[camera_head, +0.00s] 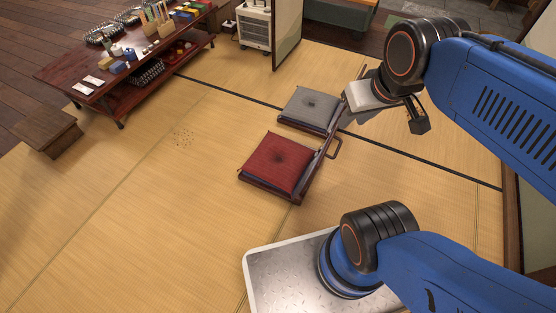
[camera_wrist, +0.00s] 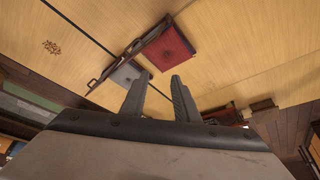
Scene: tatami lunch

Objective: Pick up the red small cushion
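A grey cushion (camera_head: 310,109) sits in a second seat just behind the red one; in the wrist view the left finger partly covers the grey cushion (camera_wrist: 126,73).
A low dark wooden table (camera_head: 90,76) with small goods stands at the upper left, with a wooden stool (camera_head: 47,133) beside it. A white heater (camera_head: 254,28) stands at the back. The tatami floor (camera_head: 130,215) left of the seats is mostly clear.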

